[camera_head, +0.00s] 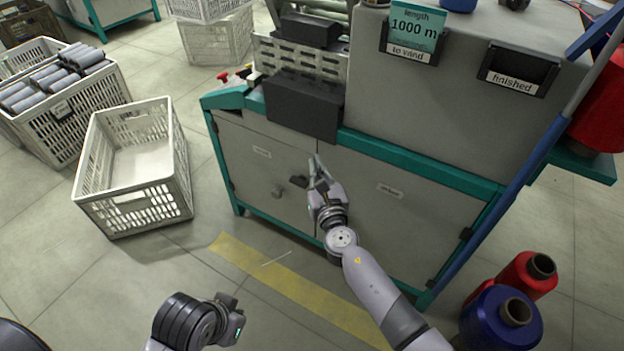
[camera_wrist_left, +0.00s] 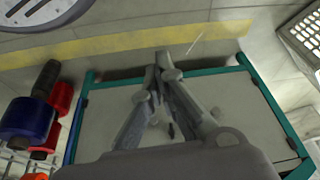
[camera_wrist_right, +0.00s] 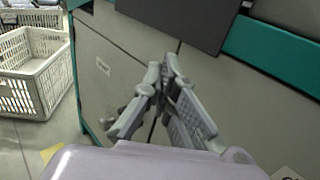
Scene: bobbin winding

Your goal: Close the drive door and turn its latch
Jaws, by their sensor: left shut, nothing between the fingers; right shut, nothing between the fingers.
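The cabinet of the grey and teal machine has a left door panel (camera_head: 250,170) and a right door panel (camera_head: 400,215), each with a small label too small to read. Both look about flush with the front. My left gripper (camera_wrist_left: 160,62) is shut and empty, away from the doors.
An empty white crate (camera_head: 183,185) stands on the floor left of the cabinet, beside a crate of grey rolls (camera_head: 118,92). Red (camera_head: 527,275) and blue spools (camera_head: 490,325) stand at lower right. A dark box (camera_head: 305,105) overhangs the doors' top. Floor before the cabinet is clear.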

